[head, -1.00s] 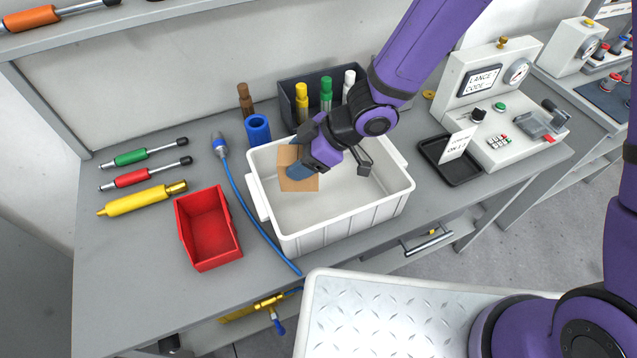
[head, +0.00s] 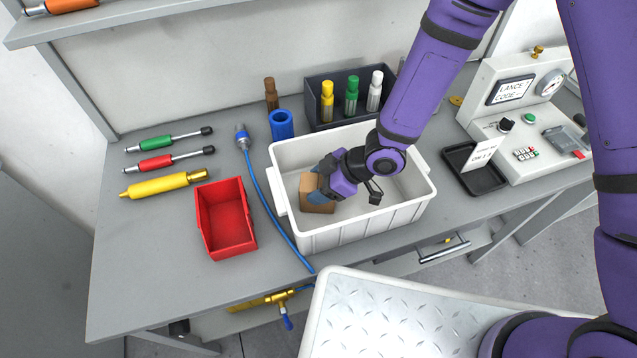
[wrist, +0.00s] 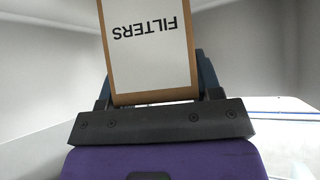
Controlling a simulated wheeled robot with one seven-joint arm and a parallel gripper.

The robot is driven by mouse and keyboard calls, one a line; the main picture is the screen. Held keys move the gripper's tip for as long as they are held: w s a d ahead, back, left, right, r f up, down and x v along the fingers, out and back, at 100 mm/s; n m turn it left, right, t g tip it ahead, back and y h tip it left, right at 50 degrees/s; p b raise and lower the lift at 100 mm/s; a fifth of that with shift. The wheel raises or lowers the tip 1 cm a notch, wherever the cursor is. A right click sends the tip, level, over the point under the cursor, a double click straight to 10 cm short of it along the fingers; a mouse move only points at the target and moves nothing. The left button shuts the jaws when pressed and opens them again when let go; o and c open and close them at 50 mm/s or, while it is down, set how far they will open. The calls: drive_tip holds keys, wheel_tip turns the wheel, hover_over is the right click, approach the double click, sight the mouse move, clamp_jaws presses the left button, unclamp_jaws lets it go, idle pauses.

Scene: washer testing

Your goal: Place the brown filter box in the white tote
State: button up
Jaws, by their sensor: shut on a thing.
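The brown filter box (head: 316,193) is inside the white tote (head: 370,225), at its left part, below the rim. My gripper (head: 322,190) reaches down into the tote from the upper right and is shut on the box. In the wrist view the box (wrist: 147,50) shows a white label reading FILTERS, upside down, between the two fingers. The tote's pale walls (wrist: 45,60) surround it there. I cannot tell whether the box touches the tote floor.
A red bin (head: 226,218) and a blue hose (head: 272,205) lie left of the tote. A black tray (head: 474,172) and control box (head: 530,130) are at right.

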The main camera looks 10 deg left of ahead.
drive_tip(key=o, duration=1)
drive_tip(key=shift+f, duration=0.1)
drive_tip(key=shift+r, duration=0.25)
drive_tip(key=v, duration=1.1)
drive_tip(key=shift+d+r, duration=0.25)
drive_tip(key=shift+d, duration=0.1)
